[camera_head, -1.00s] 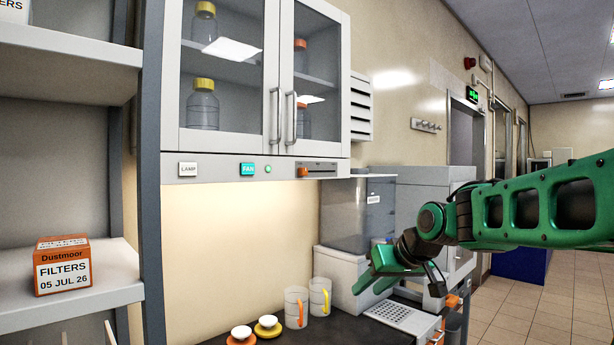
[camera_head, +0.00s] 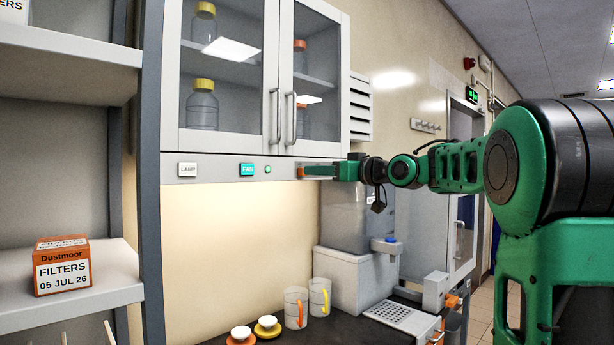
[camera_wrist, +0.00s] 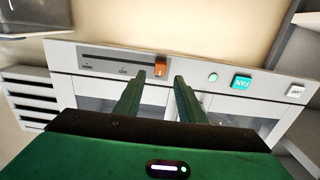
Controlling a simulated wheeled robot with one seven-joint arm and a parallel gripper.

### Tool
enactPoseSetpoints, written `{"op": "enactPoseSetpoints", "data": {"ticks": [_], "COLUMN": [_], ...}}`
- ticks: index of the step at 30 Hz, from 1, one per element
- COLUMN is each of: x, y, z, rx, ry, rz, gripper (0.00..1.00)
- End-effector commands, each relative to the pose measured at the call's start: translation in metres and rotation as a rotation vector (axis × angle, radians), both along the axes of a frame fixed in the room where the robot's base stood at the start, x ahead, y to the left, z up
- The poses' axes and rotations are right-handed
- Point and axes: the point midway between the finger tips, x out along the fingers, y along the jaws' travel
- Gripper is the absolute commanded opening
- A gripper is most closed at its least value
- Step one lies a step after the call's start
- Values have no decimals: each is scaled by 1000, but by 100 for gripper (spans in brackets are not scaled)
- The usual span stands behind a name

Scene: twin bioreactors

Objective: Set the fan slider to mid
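The fan slider is a dark slot in the grey panel under the wall cabinet. Its orange knob (camera_wrist: 161,67) stands at one end of the slot, the end nearer the green light; this is the left end in the head view (camera_head: 301,171). In the head view my gripper (camera_head: 322,170) covers most of the slot.
A teal FAN button (camera_head: 247,169), a green light (camera_head: 268,169) and a white LAMP button (camera_head: 188,169) sit along the same panel. Cabinet doors with handles (camera_head: 291,118) are just above. Cups (camera_head: 319,297) stand on the dark bench below; the space between is clear.

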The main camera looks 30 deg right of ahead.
Motion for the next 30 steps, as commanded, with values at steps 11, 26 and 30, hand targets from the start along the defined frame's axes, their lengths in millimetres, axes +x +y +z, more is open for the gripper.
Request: {"op": "enactPoseSetpoints", "data": {"ticks": [11, 26, 30], "x": [40, 42, 43], "y": [13, 14, 14], "z": [-1, 0, 0], "rx": [1, 0, 0], "ry": [0, 0, 0], "rz": [-1, -1, 0], "gripper": [36, 0, 0]}}
